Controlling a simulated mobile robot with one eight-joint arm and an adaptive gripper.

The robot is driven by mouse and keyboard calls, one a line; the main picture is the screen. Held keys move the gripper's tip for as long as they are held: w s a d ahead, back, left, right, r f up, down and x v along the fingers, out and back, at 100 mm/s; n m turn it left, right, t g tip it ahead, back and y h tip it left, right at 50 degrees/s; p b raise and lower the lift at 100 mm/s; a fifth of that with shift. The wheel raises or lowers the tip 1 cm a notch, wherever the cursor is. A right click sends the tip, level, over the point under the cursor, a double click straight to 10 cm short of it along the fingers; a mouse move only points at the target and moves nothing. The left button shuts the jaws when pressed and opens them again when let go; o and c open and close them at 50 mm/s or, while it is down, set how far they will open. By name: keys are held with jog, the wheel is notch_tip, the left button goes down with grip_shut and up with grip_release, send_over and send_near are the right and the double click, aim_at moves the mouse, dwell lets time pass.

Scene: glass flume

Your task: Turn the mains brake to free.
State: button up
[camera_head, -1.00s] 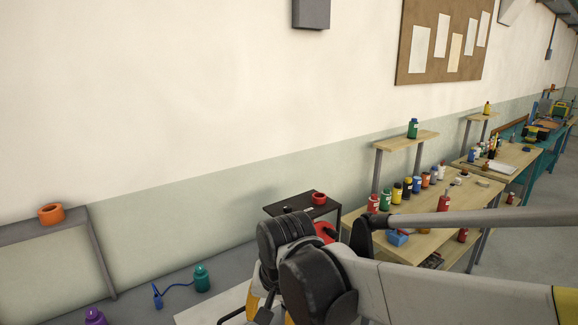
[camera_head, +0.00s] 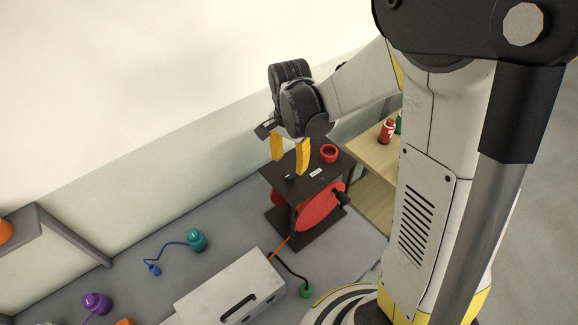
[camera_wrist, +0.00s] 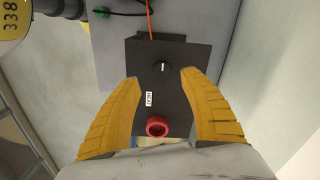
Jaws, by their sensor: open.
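A dark stand (camera_head: 272,171) with a flat top is below my gripper; the wrist view shows its top (camera_wrist: 185,110) from above. A small black knob with a white mark (camera_wrist: 162,67) sits on that top, and I take it to be the brake; it shows small in the head view (camera_head: 290,177). A white label (camera_wrist: 149,98) lies beside it, too small to read surely. My gripper (camera_head: 289,165) is open, pointing down above the stand top. In the wrist view its yellow fingers (camera_wrist: 160,76) are spread either side of the knob, apart from it.
A red ring (camera_head: 329,154) sits on the stand top near the knob. A red disc (camera_head: 320,207) is under the top. A light grey box (camera_head: 225,290) and a teal bottle-like object (camera_head: 197,239) are on the floor.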

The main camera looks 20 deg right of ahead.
aim_at(289, 175)
jog(key=f, duration=0.7)
jog(key=shift+w+f, duration=0.15)
jog(key=shift+w, duration=0.1)
grip_shut()
